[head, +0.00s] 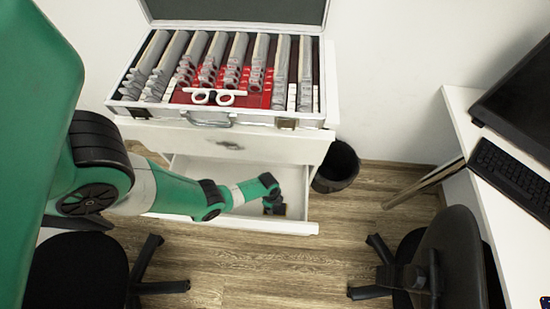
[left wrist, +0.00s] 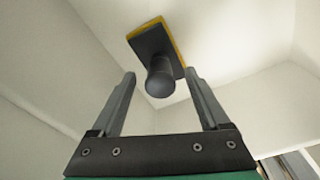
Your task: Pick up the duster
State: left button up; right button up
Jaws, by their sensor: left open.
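The duster (left wrist: 156,47) shows in the left wrist view as a dark block with a yellow edge and a round dark knob handle (left wrist: 160,83). It lies inside the open white drawer (head: 268,225). In the head view only a small part of the duster (head: 281,210) shows beside my gripper. My left gripper (head: 271,204) reaches down into the drawer, near its front right. In the left wrist view its fingers (left wrist: 159,75) are open, with the knob appearing between the fingertips. I cannot tell whether they touch it. My right gripper is not in view.
An open case of trial lenses (head: 220,113) stands on the white cabinet (head: 232,143) above the drawer. A black bin (head: 336,167) is right of the drawer. Black chairs (head: 447,262) stand in front at both sides. A desk (head: 490,200) with a keyboard (head: 512,178) is at right.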

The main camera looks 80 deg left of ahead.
pick_arm(q)
jog(key=shift+f, duration=0.25)
grip_shut()
dwell(0.3)
